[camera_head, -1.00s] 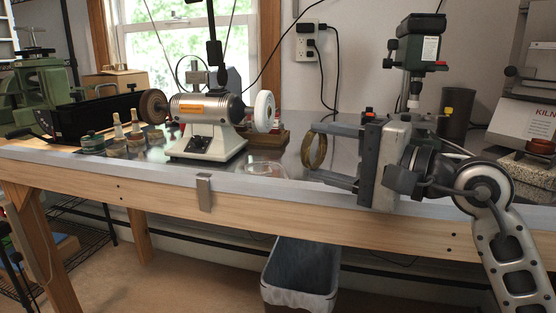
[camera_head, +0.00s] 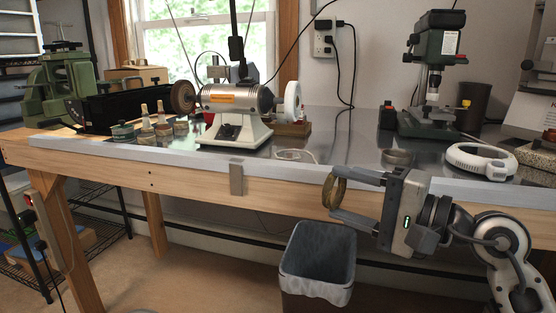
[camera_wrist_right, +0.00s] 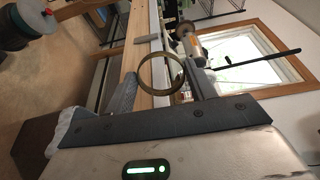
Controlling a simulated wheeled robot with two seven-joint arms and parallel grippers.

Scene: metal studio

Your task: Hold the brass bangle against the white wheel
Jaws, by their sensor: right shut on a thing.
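The brass bangle (camera_head: 335,193) is held between the fingertips of my right gripper (camera_head: 335,194), in front of the bench's front edge. The bangle also shows as a whole ring in the right wrist view (camera_wrist_right: 161,74), between the two fingers. My right gripper is shut on it. The white wheel (camera_head: 292,101) is on the right end of the silver bench grinder (camera_head: 236,105), up and to the left of the bangle and clearly apart from it. My left gripper is not in view.
The bench's front edge (camera_head: 270,178) lies between my right gripper and the grinder. A clear dish (camera_head: 296,155) lies on the bench before the wheel. A drill press (camera_head: 437,75) and a white ring-shaped thing (camera_head: 481,160) stand to the right. A lined bin (camera_head: 318,262) is below.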

